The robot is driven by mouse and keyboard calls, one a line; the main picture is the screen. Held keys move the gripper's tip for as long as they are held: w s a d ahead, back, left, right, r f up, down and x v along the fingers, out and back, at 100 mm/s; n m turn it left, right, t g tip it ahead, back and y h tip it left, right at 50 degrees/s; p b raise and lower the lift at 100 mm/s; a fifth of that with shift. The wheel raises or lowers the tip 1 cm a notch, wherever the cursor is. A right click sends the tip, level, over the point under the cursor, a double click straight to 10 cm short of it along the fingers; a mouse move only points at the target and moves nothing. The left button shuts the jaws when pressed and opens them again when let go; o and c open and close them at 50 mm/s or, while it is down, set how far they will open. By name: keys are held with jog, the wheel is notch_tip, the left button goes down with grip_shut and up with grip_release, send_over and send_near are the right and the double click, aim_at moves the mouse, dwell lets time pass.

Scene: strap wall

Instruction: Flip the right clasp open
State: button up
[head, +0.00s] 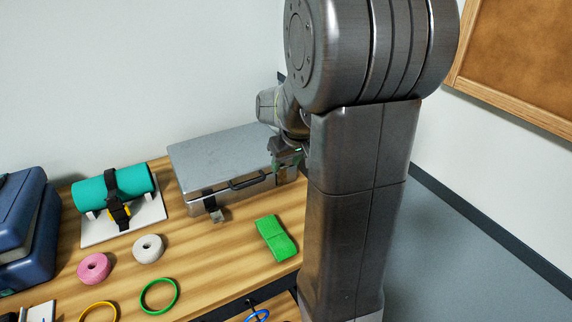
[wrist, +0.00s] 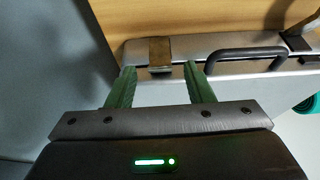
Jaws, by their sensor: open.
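A grey metal case (head: 222,152) lies on the wooden table against the wall, with its lid down and a black handle (head: 248,182) on its front. The handle also shows in the wrist view (wrist: 246,53). The right clasp (wrist: 160,52) is a brownish metal plate on the case front; my arm and gripper hide it in the head view. My gripper (wrist: 159,68) is open, its green fingers on either side of the clasp's lower end in the picture. I cannot tell whether they touch it. The gripper also shows in the head view (head: 289,158). The left clasp (head: 216,210) sticks out from the front.
A green block (head: 276,238) lies in front of the case. A turquoise roll (head: 115,188) strapped to a white board stands left. Pink (head: 94,268) and white (head: 148,248) rolls and a green ring (head: 159,295) lie nearer. A blue box (head: 22,225) is far left.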

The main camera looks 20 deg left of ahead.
jog(key=shift+w+a+f, duration=0.15)
jog(key=shift+a+f, duration=0.05)
jog(key=shift+f, duration=0.5)
grip_shut()
